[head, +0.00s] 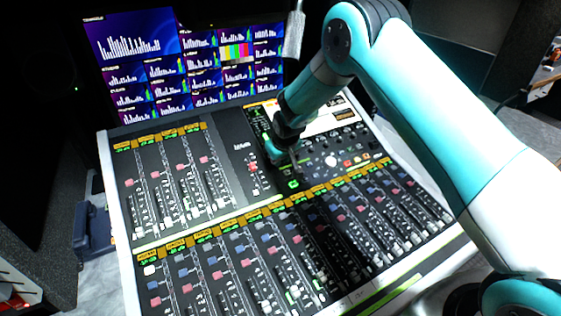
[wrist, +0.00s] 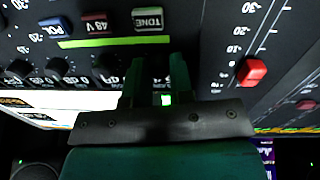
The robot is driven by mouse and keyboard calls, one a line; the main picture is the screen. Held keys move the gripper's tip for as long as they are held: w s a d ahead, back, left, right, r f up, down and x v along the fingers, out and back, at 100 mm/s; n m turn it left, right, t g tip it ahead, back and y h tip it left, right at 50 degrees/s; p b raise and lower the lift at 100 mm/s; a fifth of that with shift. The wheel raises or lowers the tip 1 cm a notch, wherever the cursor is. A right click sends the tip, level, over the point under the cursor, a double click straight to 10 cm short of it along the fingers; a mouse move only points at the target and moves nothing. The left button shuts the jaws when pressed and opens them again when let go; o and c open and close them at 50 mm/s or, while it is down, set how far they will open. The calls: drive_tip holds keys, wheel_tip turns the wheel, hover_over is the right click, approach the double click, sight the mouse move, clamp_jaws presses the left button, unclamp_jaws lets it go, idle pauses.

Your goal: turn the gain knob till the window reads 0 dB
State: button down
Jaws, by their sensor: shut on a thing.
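My gripper (head: 288,168) reaches down onto the mixing desk's upper middle panel. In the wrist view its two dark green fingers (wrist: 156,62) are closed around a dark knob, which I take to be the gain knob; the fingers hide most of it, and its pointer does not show. A small bright green patch, likely the window (head: 293,184), lies just below the gripper in the head view.
In the wrist view, several black knobs (wrist: 57,67) stand in a row left of my fingers. POL, 48 V and TONE (wrist: 148,19) buttons lie above, and a red fader cap (wrist: 251,72) lies to the right. A meter screen (head: 185,60) stands behind the desk.

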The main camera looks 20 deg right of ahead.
drive_tip(key=shift+n+b, duration=0.8)
drive_tip(key=shift+n, duration=0.6)
drive_tip(key=c, duration=1)
unclamp_jaws()
drive_tip(key=b+v, duration=0.3)
drive_tip(key=v, duration=1.4)
drive_tip(key=shift+s, duration=0.3)
drive_tip(key=shift+r, duration=0.15)
